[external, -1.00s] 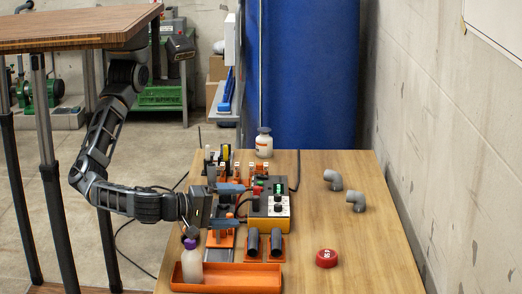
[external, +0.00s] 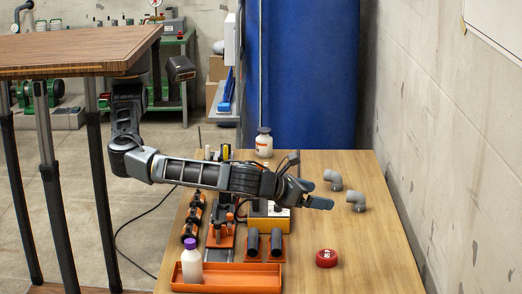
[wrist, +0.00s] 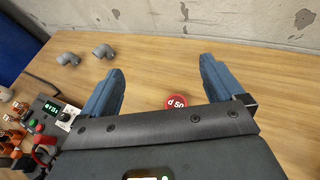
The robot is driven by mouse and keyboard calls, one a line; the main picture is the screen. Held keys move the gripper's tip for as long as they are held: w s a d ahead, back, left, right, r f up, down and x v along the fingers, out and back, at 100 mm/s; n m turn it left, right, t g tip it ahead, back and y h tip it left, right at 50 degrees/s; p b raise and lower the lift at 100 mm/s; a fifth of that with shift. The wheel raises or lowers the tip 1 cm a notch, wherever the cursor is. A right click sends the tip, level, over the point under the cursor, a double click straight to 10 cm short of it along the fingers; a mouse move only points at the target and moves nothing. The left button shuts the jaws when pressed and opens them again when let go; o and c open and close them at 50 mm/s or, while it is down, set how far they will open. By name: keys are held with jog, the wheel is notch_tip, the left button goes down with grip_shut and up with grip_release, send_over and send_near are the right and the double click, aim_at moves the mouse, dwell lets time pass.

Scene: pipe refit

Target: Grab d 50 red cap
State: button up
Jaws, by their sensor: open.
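The red cap (external: 326,258) lies flat on the wooden table toward the near right, with white marking on it. In the wrist view the cap (wrist: 176,102) shows between and just below my fingers, partly hidden by the gripper body; its marking reads "d 50". My gripper (external: 319,194) is open and empty, above the table and farther back than the cap. In the wrist view its two blue fingers (wrist: 160,82) are spread wide apart, with bare table between them.
Two grey pipe elbows (external: 356,201) (external: 333,180) lie beyond the cap. Two dark pipe pieces on an orange holder (external: 264,258), an orange tray (external: 228,278) and a purple-capped bottle (external: 192,266) stand left of it. A wall (external: 460,150) bounds the right side.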

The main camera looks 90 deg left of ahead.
send_near(328, 253)
jog(key=shift+n, duration=0.3)
jog(key=x, duration=0.5)
jog(key=shift+r, duration=0.1)
jog(key=shift+w+f, duration=0.15)
jog(key=shift+f, duration=0.15)
jog(key=shift+b+x, duration=0.3)
jog(key=shift+x, duration=1.9)
jog(key=shift+c, duration=0.4)
jog(key=c, duration=0.9)
jog(key=shift+r, duration=0.15)
jog(key=shift+c, duration=0.2)
